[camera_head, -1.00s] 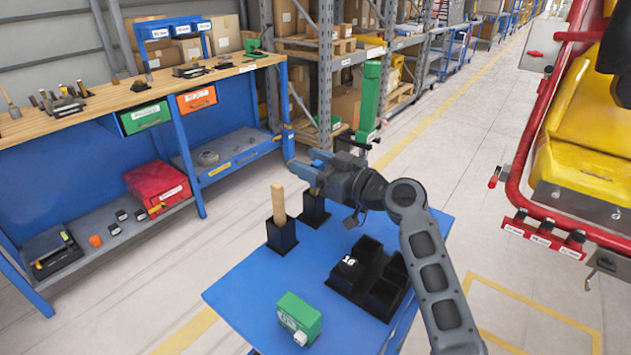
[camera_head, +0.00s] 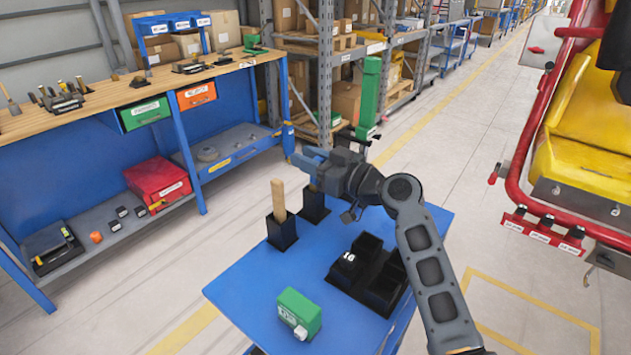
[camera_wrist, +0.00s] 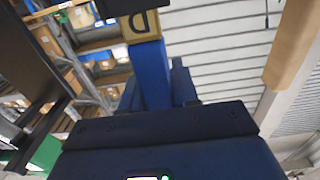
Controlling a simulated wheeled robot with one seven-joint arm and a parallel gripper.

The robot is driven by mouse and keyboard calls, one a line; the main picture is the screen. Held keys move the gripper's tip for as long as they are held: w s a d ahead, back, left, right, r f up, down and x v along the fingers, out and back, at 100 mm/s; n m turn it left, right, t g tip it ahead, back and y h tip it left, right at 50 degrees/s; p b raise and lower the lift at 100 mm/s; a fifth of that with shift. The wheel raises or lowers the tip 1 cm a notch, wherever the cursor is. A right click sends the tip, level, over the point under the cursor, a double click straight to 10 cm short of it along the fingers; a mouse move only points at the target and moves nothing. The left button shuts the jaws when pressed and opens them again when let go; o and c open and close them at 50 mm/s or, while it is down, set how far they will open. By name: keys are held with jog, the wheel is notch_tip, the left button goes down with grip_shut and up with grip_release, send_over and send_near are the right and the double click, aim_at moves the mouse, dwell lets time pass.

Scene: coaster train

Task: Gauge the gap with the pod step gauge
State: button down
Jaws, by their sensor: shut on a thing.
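My gripper (camera_head: 308,162) is over the far left part of the blue table, its fingers pointing left. It is shut on a piece that I take for the pod step gauge; in the wrist view, a wood-coloured block (camera_wrist: 142,25) with a dark letter shows at the blue fingers. Most of the held piece is hidden. Just under the gripper stands a black holder (camera_head: 314,209), with a bit of wood colour above it. A wooden handle (camera_head: 279,200) stands upright in another black holder (camera_head: 281,236) to its left. The gap cannot be made out.
The blue table (camera_head: 240,290) carries a green box (camera_head: 299,313) and a black tray (camera_head: 345,290) with a block marked 16. A red and yellow train (camera_head: 575,150) stands at right. A workbench (camera_head: 95,100) is at left. The floor between table and train is clear.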

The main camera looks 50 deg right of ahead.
dwell(0.3)
notch_tip(320, 180, up, 10)
dwell(0.5)
